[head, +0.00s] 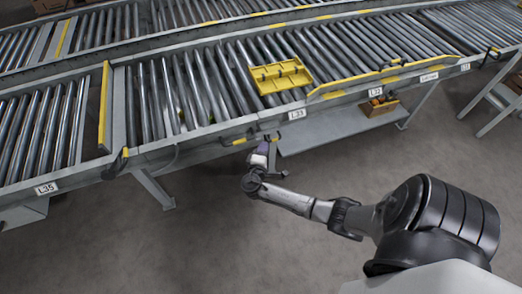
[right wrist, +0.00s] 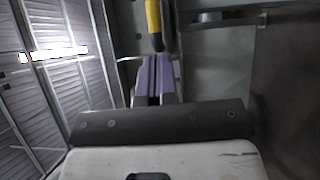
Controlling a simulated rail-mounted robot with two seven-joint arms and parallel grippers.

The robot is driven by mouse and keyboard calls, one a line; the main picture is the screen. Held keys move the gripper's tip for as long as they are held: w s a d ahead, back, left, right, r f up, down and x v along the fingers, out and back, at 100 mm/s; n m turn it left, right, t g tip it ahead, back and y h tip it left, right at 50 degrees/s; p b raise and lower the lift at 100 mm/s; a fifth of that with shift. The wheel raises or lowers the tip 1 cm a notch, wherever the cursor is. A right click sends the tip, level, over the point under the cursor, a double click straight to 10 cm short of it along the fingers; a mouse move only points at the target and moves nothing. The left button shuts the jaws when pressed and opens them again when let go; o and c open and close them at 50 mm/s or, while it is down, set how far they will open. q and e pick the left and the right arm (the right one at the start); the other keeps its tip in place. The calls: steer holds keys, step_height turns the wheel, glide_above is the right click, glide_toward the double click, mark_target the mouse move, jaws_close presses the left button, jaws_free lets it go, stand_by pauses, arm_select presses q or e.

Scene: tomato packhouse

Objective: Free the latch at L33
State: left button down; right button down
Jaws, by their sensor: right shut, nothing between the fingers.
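The L33 label (head: 297,114) is on the conveyor's front rail. To its left, a small yellow handle (head: 239,141) sits under the rail; I take it to be the latch there. My right gripper (head: 265,145) is just below the rail, right of that handle. In the right wrist view its purple fingers (right wrist: 153,76) are shut and empty. A yellow bar with a dark end (right wrist: 153,24) stands just ahead of the fingertips; I cannot tell whether they touch. The latch's inner parts are not visible. My left gripper is not in view.
A yellow tray (head: 282,79) sits on the rollers behind L33. A yellow bar (head: 104,106) stands upright across the line at left. A shelf (head: 325,130) and a box of orange fruit (head: 378,107) are under the conveyor. The floor in front is clear.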

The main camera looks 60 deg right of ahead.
steer(key=s+d+p, duration=0.1)
steer(key=s+d, duration=0.1)
steer(key=d, duration=0.1)
steer(key=shift+s+d, duration=0.1)
steer(key=shift+s, duration=0.3)
steer(key=w+a+p+v, duration=0.1)
steer(key=w+p+v, duration=0.1)
steer(key=v, duration=1.1)
steer(key=shift+w+p, duration=0.4)
steer(key=shift+p, duration=0.2)
